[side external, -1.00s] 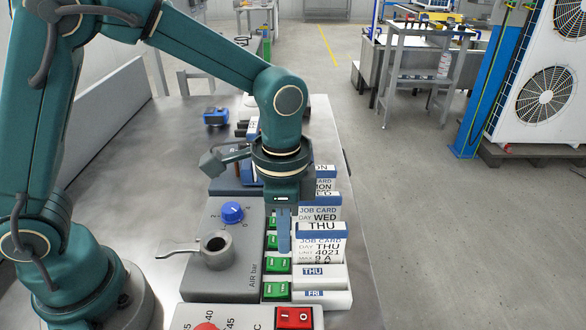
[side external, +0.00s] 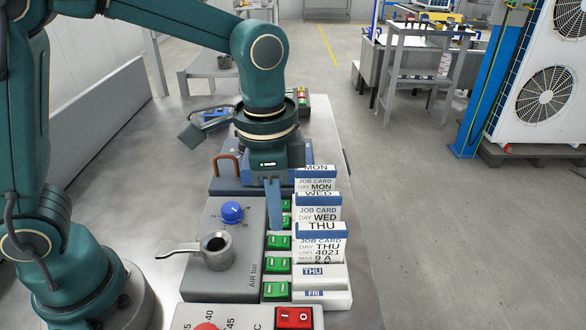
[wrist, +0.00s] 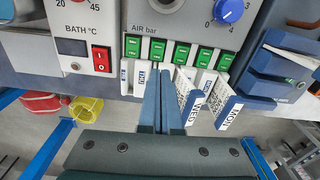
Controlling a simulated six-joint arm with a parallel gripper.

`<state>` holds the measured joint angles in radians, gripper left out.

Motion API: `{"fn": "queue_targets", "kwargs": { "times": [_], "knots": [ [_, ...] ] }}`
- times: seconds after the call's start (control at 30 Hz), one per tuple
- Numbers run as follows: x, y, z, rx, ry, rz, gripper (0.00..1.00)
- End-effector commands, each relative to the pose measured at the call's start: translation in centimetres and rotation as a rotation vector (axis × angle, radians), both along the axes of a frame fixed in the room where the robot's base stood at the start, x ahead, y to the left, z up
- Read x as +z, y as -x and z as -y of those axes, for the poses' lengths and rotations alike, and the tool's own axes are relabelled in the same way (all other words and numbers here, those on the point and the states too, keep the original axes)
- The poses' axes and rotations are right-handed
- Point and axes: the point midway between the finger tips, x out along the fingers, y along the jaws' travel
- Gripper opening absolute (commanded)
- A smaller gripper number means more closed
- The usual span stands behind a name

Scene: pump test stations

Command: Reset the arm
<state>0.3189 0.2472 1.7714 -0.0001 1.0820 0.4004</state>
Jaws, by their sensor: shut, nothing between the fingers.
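My gripper (side external: 274,226) is shut and empty, its fingers pointing down just left of the job card rack in the side view. The wrist view shows the closed fingers (wrist: 161,80) below a row of green switches. White job cards with blue headers stand in the rack: MON (side external: 318,187), WED (side external: 319,214) and THU (side external: 320,243). Slots marked THU (side external: 313,272) and FRI (side external: 314,294) show no tall card. In the wrist view, the WED card (wrist: 191,98) and MON card (wrist: 221,104) are right of the fingers. I cannot tell whether the fingers touch anything.
A red switch (side external: 295,317) is at the front. A blue object (side external: 213,114) lies behind. The bench's left side is clear.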

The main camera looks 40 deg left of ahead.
Motion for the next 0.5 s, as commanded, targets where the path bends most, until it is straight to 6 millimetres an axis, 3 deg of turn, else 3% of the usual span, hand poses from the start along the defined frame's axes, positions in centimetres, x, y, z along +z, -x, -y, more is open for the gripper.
{"fn": "queue_targets", "kwargs": {
  "times": [0.2,0.5],
  "knots": [
    [3.3,2.2,-3.2,0.214,0.05,0.133,0.0],
    [5.0,6.3,-6.8,0.519,0.125,0.314,0.0]
  ]
}}
